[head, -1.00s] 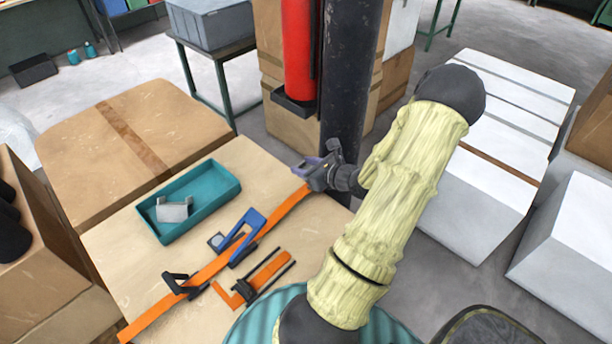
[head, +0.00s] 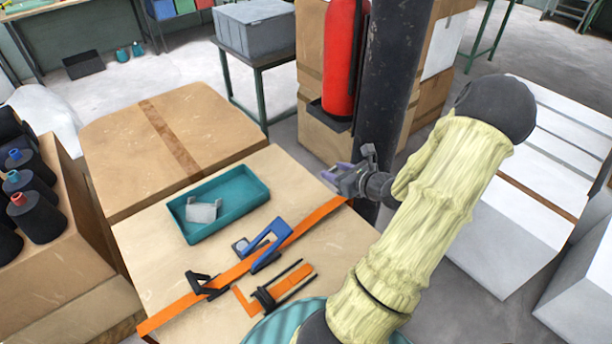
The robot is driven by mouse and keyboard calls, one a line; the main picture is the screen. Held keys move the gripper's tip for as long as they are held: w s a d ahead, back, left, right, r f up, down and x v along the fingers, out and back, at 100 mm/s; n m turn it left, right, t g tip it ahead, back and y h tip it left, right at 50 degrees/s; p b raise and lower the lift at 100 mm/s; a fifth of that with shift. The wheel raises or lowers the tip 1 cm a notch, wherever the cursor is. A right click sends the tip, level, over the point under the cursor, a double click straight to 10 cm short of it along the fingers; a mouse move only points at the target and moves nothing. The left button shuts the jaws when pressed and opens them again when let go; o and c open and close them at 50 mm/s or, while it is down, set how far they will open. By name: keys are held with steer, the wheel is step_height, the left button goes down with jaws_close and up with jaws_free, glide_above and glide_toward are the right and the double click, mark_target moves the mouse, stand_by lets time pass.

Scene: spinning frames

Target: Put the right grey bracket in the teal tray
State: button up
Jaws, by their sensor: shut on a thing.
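My gripper (head: 341,178) is at the far right edge of the table, above the end of an orange strap. It is shut on a small grey-violet piece (head: 335,174), which looks like a grey bracket; its shape is hard to make out at this size. The teal tray (head: 181,228) lies on the table to the left of my gripper, clearly apart from it. Another pale grey bracket (head: 203,212) lies inside the tray, towards its left end.
The orange strap (head: 234,274) crosses the table diagonally. A blue frame-like tool (head: 268,246), a black clip (head: 207,285) and an orange-and-black clamp (head: 276,287) lie near it. A dark post (head: 386,95) and red extinguisher (head: 342,60) stand behind my gripper. A large carton (head: 215,125) adjoins the table.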

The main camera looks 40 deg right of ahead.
steer(key=shift+w, duration=0.1)
steer(key=w+a+r+n+y, duration=0.2)
steer(key=w+a+y, duration=0.1)
steer(key=w+a, duration=0.75)
step_height(320, 180, up, 3)
steer(key=n+g+y+p, duration=0.1)
steer(key=n+y, duration=0.1)
steer(key=n, duration=0.1)
glide_above(230, 195)
steer(key=shift+r, duration=0.1)
step_height(230, 195, down, 6)
steer(key=shift+r, duration=0.1)
steer(key=shift+f+p, duration=0.4)
steer(key=shift+f, duration=1.7)
